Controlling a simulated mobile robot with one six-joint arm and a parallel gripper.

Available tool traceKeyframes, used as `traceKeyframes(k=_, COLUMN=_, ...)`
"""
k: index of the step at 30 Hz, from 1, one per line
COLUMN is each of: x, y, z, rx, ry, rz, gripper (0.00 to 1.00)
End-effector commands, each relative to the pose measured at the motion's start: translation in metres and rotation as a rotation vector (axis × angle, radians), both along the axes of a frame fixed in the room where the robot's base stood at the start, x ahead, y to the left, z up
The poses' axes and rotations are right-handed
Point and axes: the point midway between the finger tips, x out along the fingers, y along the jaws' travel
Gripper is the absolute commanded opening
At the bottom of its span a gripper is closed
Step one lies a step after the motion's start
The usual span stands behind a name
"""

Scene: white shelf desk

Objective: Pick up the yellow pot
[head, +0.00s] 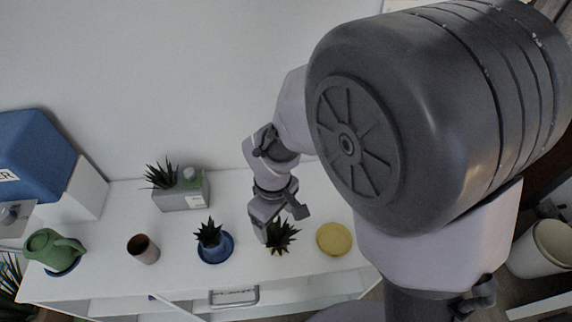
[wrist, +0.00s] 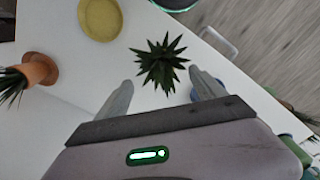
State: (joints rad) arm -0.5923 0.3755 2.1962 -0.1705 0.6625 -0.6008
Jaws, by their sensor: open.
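A spiky green plant stands on the white desk below my gripper (head: 276,217), and its leaves (head: 282,236) hide the pot under it, so I cannot see that pot's colour. In the wrist view the plant (wrist: 162,62) shows just ahead of and between the two fingertips of my gripper (wrist: 163,88), which are apart with nothing held. A round yellow dish (head: 334,239) lies empty on the desk to the right of the plant. The yellow dish also shows at the top left of the wrist view (wrist: 100,20).
A blue pot with a plant (head: 210,238) on a blue saucer, a brown cup (head: 143,249) and a green pitcher (head: 50,248) stand to the left. A grey planter (head: 182,195) is behind. A terracotta pot (wrist: 40,68) shows in the wrist view. The desk's front edge is close.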

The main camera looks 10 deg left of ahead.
Motion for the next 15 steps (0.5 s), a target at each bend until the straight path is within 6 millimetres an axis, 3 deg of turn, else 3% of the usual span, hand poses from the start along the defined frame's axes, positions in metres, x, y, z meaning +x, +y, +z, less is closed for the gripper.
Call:
traceKeyframes(k=1, x=0.0, y=-0.001, z=-0.02, rx=-0.002, ry=0.002, rz=-0.001, gripper=0.79)
traceKeyframes(k=3, x=0.0, y=-0.001, z=-0.035, rx=-0.001, ry=0.002, rz=-0.002, gripper=0.79)
traceKeyframes(k=11, x=-0.003, y=0.0, z=-0.061, rx=0.0, ry=0.0, rz=-0.003, gripper=0.79)
traceKeyframes(k=15, x=-0.009, y=0.0, z=-0.09, rx=-0.001, ry=0.001, rz=-0.002, gripper=0.79)
